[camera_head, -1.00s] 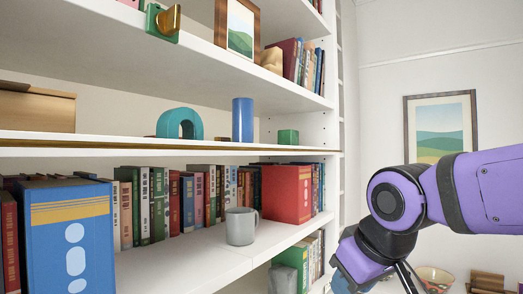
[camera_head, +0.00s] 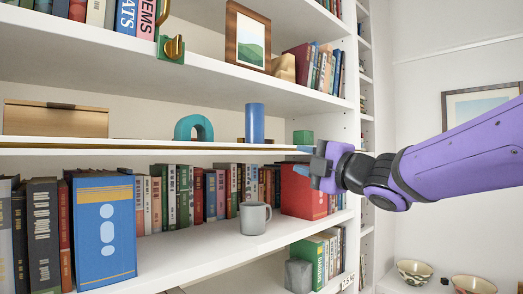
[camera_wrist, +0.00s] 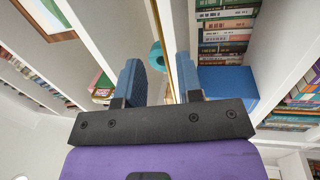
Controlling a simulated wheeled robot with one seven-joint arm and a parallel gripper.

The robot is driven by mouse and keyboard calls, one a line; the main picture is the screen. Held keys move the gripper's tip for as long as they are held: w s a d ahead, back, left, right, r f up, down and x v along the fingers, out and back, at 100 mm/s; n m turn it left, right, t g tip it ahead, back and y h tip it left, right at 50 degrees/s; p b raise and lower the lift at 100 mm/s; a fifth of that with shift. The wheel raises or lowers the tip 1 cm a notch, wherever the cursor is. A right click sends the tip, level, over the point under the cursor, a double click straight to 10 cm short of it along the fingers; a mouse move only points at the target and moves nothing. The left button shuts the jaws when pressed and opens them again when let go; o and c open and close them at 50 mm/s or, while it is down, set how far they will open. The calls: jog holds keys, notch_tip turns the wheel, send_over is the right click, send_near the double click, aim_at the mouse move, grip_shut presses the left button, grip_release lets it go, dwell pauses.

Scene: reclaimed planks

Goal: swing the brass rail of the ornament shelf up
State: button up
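The brass rail (camera_head: 150,151) is a thin gold bar along the front edge of the ornament shelf, lying low against it. In the wrist view the rail (camera_wrist: 166,40) runs down toward the gap between my fingers, closer to the right finger. My gripper (camera_head: 302,160) is at the right part of the shelf's front edge, its blue fingers apart, one near rail height and one lower. In the wrist view my gripper (camera_wrist: 160,75) is open. I cannot tell whether a finger touches the rail.
The ornament shelf (camera_head: 60,142) holds a wooden box (camera_head: 55,120), a teal arch (camera_head: 193,128), a blue cylinder (camera_head: 254,123) and a green block (camera_head: 302,137). Below are books, a grey mug (camera_head: 254,218) and a red box (camera_head: 300,192) behind my gripper. Open room lies in front.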

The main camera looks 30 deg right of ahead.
aim_at(270, 150)
jog(key=shift+n, duration=0.3)
jog(key=x, duration=1.1)
jog(key=shift+s+a+r, duration=0.1)
jog(key=shift+a+r, duration=0.05)
jog(key=shift+a, duration=0.15)
grip_shut()
